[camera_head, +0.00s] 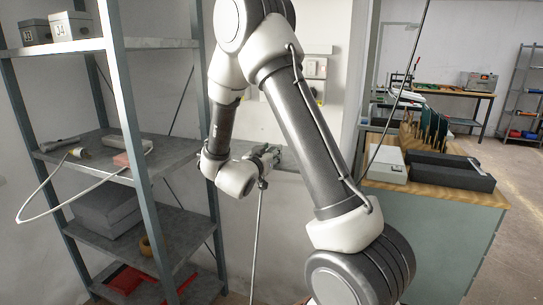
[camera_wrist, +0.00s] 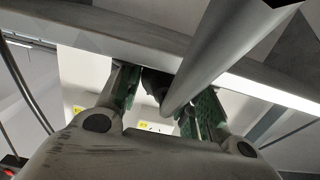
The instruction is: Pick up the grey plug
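My gripper (camera_head: 264,156) is in front of the wall, right of the shelf rack. In the wrist view, its green-padded fingers (camera_wrist: 160,95) are drawn in on a dark grey piece, which looks like the grey plug (camera_wrist: 157,84). The fingers partly hide it. A thick grey cable (camera_wrist: 215,57) runs from it past the camera to the upper right. In the head view, a grey cable (camera_head: 258,235) hangs almost straight down just below my gripper. I cannot tell whether the plug's far end touches the wall.
A grey rail (camera_wrist: 65,25) crosses behind the fingers. Wall sockets (camera_head: 316,68) are right of my gripper. The metal shelf rack (camera_head: 175,155) at left holds boxes and a looped white cable (camera_head: 45,210). A cabinet (camera_head: 435,235) with a wooden top stands at right.

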